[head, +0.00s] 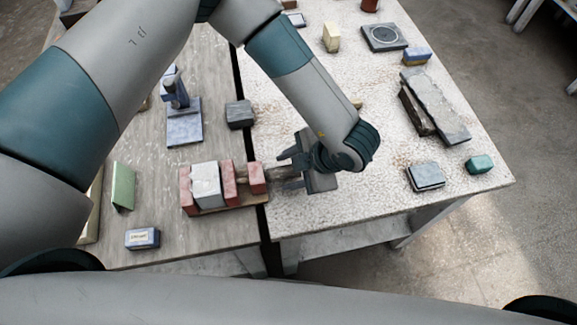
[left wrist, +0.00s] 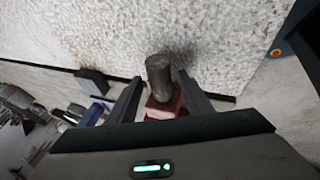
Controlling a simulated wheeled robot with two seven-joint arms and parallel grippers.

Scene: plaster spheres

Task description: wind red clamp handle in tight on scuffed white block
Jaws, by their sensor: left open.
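A red clamp (head: 228,180) lies on the left table near its right edge, on a wooden base. The scuffed white block (head: 206,184) stands between its red jaws, and no gap shows clearly at this size. At its right end, past another red block (head: 257,178), a brownish-grey round handle (head: 279,173) sticks out over the gap between the tables. My left gripper (head: 289,170) is open at this handle. In the left wrist view the handle (left wrist: 159,72) stands between the fingers, apart from both, with red clamp (left wrist: 162,106) behind it. My right gripper is not in view.
A blue-grey stand (head: 184,128), a dark block (head: 239,114), a green block (head: 123,186) and a small blue box (head: 142,238) are on the left table. The right table (head: 330,225) holds several blocks and slabs, with bare surface near my gripper.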

